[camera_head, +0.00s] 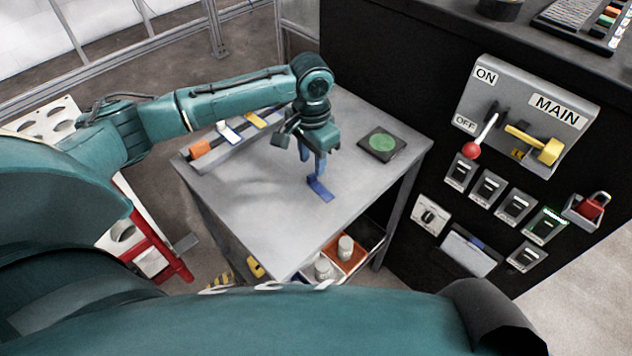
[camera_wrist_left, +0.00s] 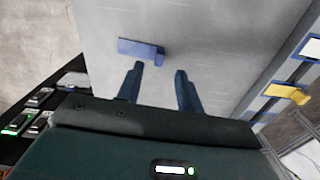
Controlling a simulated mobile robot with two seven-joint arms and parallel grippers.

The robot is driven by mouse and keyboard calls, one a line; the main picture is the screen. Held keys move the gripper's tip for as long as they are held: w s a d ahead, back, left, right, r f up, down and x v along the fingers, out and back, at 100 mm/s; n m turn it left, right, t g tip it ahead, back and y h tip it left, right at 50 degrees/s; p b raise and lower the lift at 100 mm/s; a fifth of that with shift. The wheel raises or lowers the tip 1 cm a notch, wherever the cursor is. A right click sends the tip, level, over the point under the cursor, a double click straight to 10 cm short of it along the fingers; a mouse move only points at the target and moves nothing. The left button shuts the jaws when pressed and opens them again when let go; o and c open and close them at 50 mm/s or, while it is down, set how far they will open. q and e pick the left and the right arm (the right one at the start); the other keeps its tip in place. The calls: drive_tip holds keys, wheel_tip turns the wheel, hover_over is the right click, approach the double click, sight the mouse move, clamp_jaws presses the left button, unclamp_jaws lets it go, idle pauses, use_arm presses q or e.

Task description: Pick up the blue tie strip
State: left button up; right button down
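The blue tie strip (camera_head: 320,189) lies on the grey table, toward the table's right side. It also shows in the left wrist view (camera_wrist_left: 138,48), just beyond my fingertips. My left gripper (camera_head: 313,168) points down, close above the strip. In the left wrist view the two blue fingers (camera_wrist_left: 159,70) are apart with nothing between them. The strip's right end, with a small bent tab, lies in line with the gap. The strip's other end extends left past the left finger. I cannot tell whether a finger touches it. My right gripper is not in view.
A black pad with a green disc (camera_head: 382,145) lies at the table's right. A rack with an orange piece (camera_head: 200,149) and white and yellow tags runs along the far left edge. A black cabinet (camera_head: 400,80) with a main switch panel (camera_head: 520,110) stands right.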

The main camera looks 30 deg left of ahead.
sight(312, 175)
use_arm(q)
drive_tip(key=f, duration=0.4)
drive_tip(key=shift+s+f, duration=0.15)
drive_tip(key=shift+s, duration=0.05)
drive_tip(key=shift+c, duration=0.3)
clamp_jaws()
